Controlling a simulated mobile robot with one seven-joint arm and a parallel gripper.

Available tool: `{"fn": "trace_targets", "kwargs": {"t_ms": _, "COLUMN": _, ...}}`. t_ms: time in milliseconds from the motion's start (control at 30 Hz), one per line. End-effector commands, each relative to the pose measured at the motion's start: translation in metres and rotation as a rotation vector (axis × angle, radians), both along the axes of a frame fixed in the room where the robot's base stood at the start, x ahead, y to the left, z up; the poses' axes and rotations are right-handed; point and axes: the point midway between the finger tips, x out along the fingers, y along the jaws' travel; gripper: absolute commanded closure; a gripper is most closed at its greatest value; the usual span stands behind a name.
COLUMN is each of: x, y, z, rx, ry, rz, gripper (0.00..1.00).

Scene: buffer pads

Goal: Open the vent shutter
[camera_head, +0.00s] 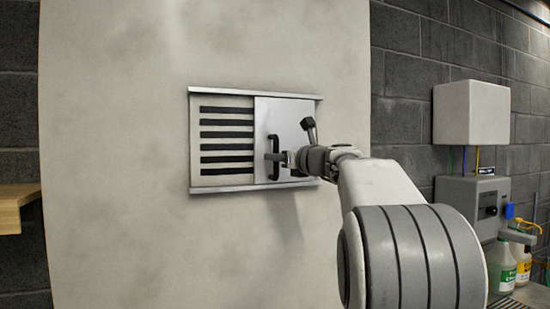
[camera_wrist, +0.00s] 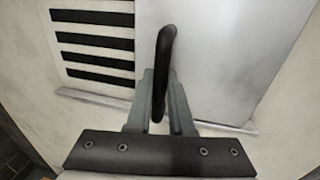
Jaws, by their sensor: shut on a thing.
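The vent shutter (camera_head: 293,117) is a plain light metal panel held between two horizontal rails on the pale wall panel. It covers the right part of the vent, and dark slots (camera_head: 227,135) show uncovered on the left. A black upright bar handle (camera_head: 273,158) is on the shutter near its left edge. My gripper (camera_head: 277,157) reaches it from the right. In the wrist view the two grey fingers stand on either side of the black handle (camera_wrist: 163,70), shut on it. The shutter panel (camera_wrist: 225,50) also shows there, right of the slots.
A white box (camera_head: 472,112) and a grey control box (camera_head: 478,205) hang on the dark block wall at the right. Bottles (camera_head: 501,268) stand below them. A wooden ledge (camera_head: 18,205) is at the far left. The wall around the vent is bare.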

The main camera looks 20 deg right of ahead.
Motion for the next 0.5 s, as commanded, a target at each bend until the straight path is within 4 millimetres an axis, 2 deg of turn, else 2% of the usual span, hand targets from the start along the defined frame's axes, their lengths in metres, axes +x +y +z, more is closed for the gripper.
{"fn": "trace_targets", "kwargs": {"t_ms": 67, "x": -0.0002, "y": -0.0011, "z": -0.0002, "rx": 0.000, "ry": 0.000, "rz": -0.002, "gripper": 1.00}}
{"fn": "trace_targets", "kwargs": {"t_ms": 100, "x": -0.0001, "y": -0.0010, "z": -0.0003, "rx": 0.000, "ry": 0.001, "rz": -0.002, "gripper": 0.79}}
{"fn": "trace_targets", "kwargs": {"t_ms": 267, "x": -0.0001, "y": -0.0007, "z": -0.0002, "rx": 0.000, "ry": 0.000, "rz": -0.002, "gripper": 0.50}}
{"fn": "trace_targets", "kwargs": {"t_ms": 500, "x": 0.0000, "y": -0.0001, "z": -0.0001, "rx": 0.000, "ry": 0.000, "rz": -0.001, "gripper": 0.50}}
